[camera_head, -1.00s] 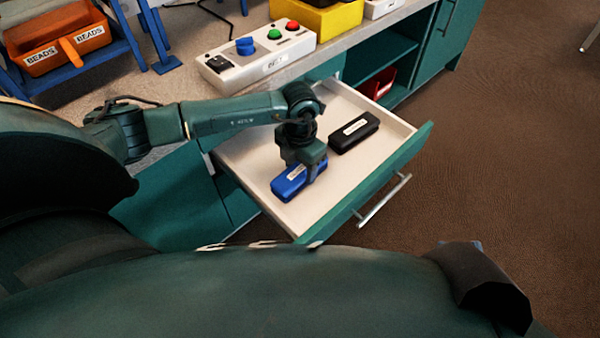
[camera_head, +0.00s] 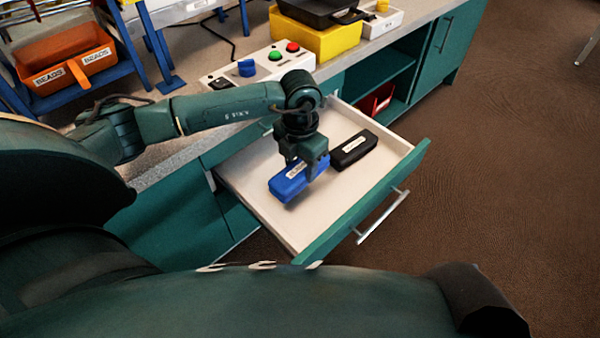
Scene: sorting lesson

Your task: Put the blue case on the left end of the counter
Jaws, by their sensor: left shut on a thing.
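The blue case (camera_head: 289,187) has a white label and is held above the floor of the open drawer (camera_head: 262,205). My left gripper (camera_head: 308,167) reaches down over the drawer and is shut on the blue case, covering part of its top. The grey counter (camera_head: 352,59) runs behind the drawer. Its left part (camera_head: 165,168) shows below my left arm, which hides some of it. My right gripper is not in view.
A black case (camera_head: 354,150) lies in the drawer close to the blue one. A button panel (camera_head: 262,66) and a yellow bin (camera_head: 318,42) with a black tray (camera_head: 322,10) stand on the counter. An orange beads bin (camera_head: 65,70) sits on a blue rack at left.

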